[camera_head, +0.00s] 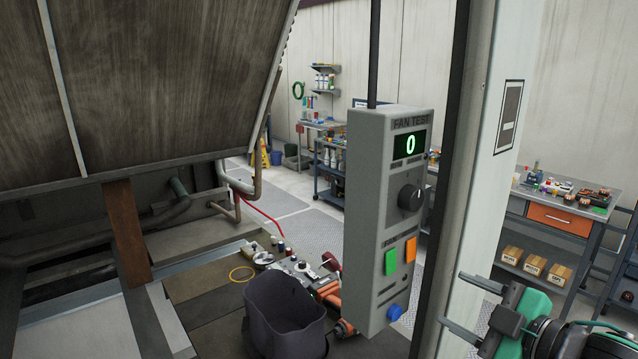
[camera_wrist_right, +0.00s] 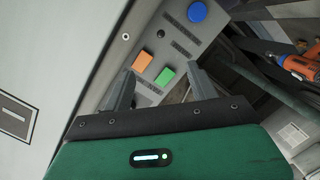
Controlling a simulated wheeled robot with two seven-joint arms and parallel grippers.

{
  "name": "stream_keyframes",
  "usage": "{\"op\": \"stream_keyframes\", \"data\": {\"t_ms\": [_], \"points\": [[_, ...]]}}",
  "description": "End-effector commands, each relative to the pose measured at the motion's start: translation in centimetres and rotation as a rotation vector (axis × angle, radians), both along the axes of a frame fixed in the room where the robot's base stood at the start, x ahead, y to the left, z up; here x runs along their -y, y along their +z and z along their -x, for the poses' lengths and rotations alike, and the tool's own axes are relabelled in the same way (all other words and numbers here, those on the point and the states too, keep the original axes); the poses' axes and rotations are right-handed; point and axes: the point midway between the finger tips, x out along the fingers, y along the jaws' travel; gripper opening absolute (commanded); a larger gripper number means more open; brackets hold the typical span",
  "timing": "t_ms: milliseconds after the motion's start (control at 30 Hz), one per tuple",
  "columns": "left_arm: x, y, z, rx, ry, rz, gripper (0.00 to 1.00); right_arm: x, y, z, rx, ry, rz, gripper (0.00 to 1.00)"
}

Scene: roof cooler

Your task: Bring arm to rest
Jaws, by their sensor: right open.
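My right gripper (camera_head: 452,300) is at the lower right of the head view, beside the pale post and right of the grey fan test box (camera_head: 364,200). It is open, with nothing seen between its fingers. In the right wrist view, the two fingers of this gripper (camera_wrist_right: 160,82) are spread apart. The box's orange button (camera_wrist_right: 143,62) and green button (camera_wrist_right: 165,77) show beyond and between them. In the head view the box hangs upright, its display reading 0, with a dark knob (camera_head: 410,198) and a blue button (camera_head: 394,312). My left arm and gripper are out of view.
The pale post (camera_head: 480,150) stands close to my right gripper. A raised brown panel (camera_head: 150,80) fills the upper left. A workbench (camera_head: 560,210) stands at the right.

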Motion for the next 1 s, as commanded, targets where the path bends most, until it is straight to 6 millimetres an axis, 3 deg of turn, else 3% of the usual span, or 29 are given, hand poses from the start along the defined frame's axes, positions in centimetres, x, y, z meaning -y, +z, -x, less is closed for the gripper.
{"op": "stream_keyframes", "data": {"t_ms": [33,267,467,667,800,1000], "points": [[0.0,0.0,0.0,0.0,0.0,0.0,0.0,-0.4,-2.1,0.0,-0.046,-0.021,-0.027,0.59],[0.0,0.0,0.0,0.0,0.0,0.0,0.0,-0.8,-10.5,0.8,-0.249,-0.171,-0.103,0.59],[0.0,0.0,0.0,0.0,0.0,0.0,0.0,-0.5,-18.1,3.4,-0.455,-0.334,-0.162,0.59],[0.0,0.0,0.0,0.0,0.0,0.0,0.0,0.0,-25.6,8.1,-0.697,-0.522,-0.206,0.59],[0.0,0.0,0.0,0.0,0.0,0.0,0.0,0.3,-30.1,12.5,-0.874,-0.66,-0.223,0.59],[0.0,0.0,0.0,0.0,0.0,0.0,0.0,0.4,-34.5,18.7,-1.086,-0.821,-0.231,0.59]]}}
